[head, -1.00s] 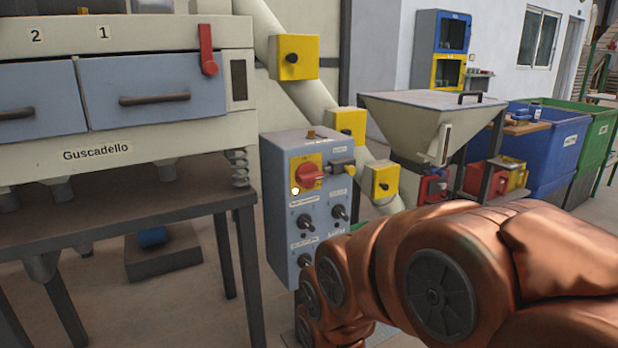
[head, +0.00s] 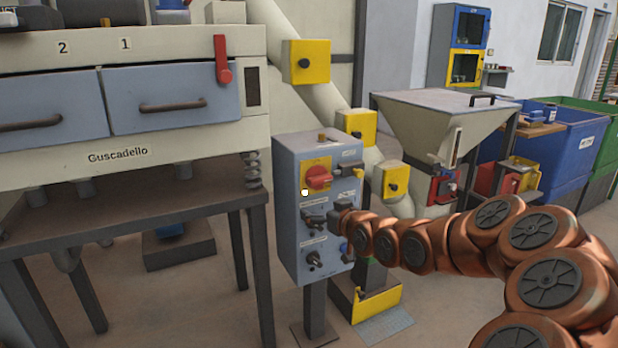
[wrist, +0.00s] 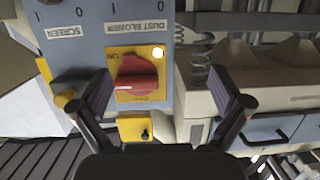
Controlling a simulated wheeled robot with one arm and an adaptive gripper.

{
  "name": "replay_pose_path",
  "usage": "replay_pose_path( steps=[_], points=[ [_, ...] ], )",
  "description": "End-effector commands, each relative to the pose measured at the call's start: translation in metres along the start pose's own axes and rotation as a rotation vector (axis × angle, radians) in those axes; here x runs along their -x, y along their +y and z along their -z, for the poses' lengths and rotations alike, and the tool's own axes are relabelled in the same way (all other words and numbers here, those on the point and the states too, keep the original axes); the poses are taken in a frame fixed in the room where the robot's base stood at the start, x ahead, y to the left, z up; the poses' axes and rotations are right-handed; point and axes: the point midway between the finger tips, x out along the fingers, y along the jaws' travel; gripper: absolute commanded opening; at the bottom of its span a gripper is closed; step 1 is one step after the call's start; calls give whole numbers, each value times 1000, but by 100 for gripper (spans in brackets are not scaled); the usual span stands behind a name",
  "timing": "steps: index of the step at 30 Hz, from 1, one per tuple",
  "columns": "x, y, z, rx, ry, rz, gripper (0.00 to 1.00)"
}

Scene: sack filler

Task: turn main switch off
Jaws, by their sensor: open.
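The main switch is a red rotary knob (head: 318,177) on a yellow plate, high on the grey-blue control box (head: 287,220). In the wrist view the knob (wrist: 137,75) appears upside down between my fingers, closer to the left one. My gripper (head: 335,215) is in front of the box, below the knob in the head view, and looks small and dark there. In the wrist view my gripper (wrist: 163,88) is open and empty, its fingers wide apart. No contact with the knob shows. The knob's plate lettering is too small to read surely.
Dark smaller switches (head: 314,259) sit lower on the box. A machine with drawers (head: 172,97) and a dark table frame (head: 257,270) stand close on the left. A hopper (head: 440,120) and yellow boxes on a pipe (head: 306,62) are behind. Floor at the lower right is partly clear.

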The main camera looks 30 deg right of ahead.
Motion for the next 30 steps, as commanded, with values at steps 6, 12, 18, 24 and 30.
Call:
replay_pose_path(
  steps=[6, 12, 18, 24, 30],
  points=[
    [8, 42, 39, -7, 187, -46, 100],
    [5, 47, 44, -6, 216, -50, 100],
    [-12, 47, 47, -5, 214, -49, 100],
    [-34, 48, 51, -5, 213, -49, 100],
    [-53, 50, 56, -4, 215, -51, 100]
  ],
)
